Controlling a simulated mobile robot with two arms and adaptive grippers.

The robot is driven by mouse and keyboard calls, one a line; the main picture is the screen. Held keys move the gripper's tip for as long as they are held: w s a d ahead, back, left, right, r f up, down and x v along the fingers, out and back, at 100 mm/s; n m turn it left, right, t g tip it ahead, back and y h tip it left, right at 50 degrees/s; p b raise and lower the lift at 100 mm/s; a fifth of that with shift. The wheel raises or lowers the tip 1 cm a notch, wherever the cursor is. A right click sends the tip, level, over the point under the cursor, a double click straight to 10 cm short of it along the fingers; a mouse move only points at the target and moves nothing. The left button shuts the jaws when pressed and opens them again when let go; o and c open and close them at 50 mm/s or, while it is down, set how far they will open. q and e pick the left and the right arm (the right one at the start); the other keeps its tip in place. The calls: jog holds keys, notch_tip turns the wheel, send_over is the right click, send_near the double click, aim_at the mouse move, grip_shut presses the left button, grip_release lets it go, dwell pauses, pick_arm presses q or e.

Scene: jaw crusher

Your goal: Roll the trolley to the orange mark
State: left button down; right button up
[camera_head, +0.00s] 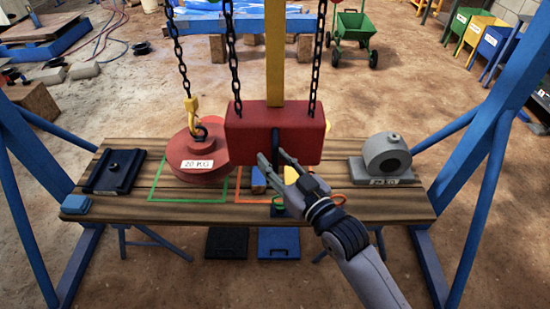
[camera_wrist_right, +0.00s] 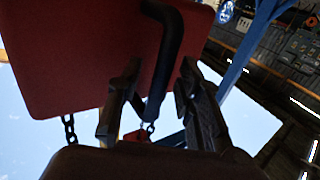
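The red trolley block (camera_head: 249,133) hangs in front of a yellow beam (camera_head: 274,55) above the wooden table. A black handle sticks out from its face; the handle (camera_wrist_right: 170,45) also shows in the right wrist view. My right gripper (camera_head: 271,154) is at this handle, its fingers apart on either side, with gaps visible. A red 20 KG weight (camera_head: 197,150) is on a yellow hook (camera_head: 192,106) at the block's left, over a green outline (camera_head: 185,201). The orange mark (camera_head: 238,186) is an outline on the table, partly hidden by block and gripper. My left gripper is out of view.
Chains (camera_head: 233,60) hang around the block. A grey weight (camera_head: 387,158) stands at the table's right, a dark plate (camera_head: 114,170) at its left. Blue frame legs (camera_head: 480,195) flank the table (camera_head: 400,208). A green cart (camera_head: 352,28) stands behind.

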jog(key=shift+w+a, duration=0.1)
jog(key=shift+w, duration=0.05)
jog(key=shift+c, duration=0.2)
grip_shut()
dwell(0.7)
